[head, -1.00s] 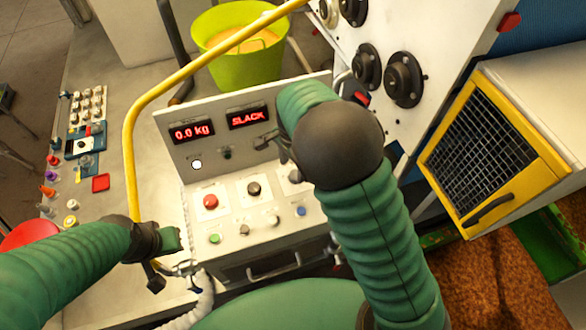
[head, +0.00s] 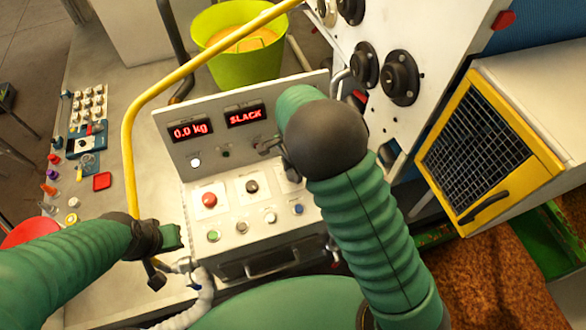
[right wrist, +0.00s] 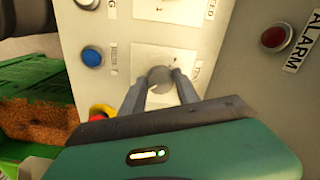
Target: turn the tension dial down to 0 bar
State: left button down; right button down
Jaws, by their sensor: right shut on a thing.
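The tension dial is a round grey knob (right wrist: 160,77) on a white panel plate in the right wrist view. My right gripper (right wrist: 160,88) has its two fingers on either side of this knob and is shut on it. In the head view my right gripper (head: 270,147) is at the panel's right part, and my own arm hides much of the dial there. Two red displays read 0.0 kg (head: 190,130) and SLACK (head: 245,116). The dial's pointer and scale cannot be read. My left gripper (head: 168,240) is at the panel's left side, its jaws unclear.
The control panel (head: 190,167) has a red button (head: 209,199), a black knob (head: 252,186) and several small buttons. A yellow rail (head: 130,150) curves along its left. A green bucket (head: 238,65) stands behind. A yellow-framed grille (head: 485,145) is at right.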

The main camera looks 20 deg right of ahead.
jog(key=shift+n, duration=0.4)
dwell(0.5)
jog(key=n, duration=0.2)
jog(key=shift+w+d+n, duration=0.1)
jog(key=shift+n, duration=0.3)
jog(key=n, duration=0.8)
jog(key=shift+b, duration=0.3)
jog(key=n, duration=0.4)
jog(key=shift+r+n, duration=0.1)
jog(key=shift+n, duration=0.2)
jog(key=n+p, duration=0.1)
jog(key=n, duration=0.4)
jog(key=n+p, duration=0.1)
jog(key=n, duration=0.5)
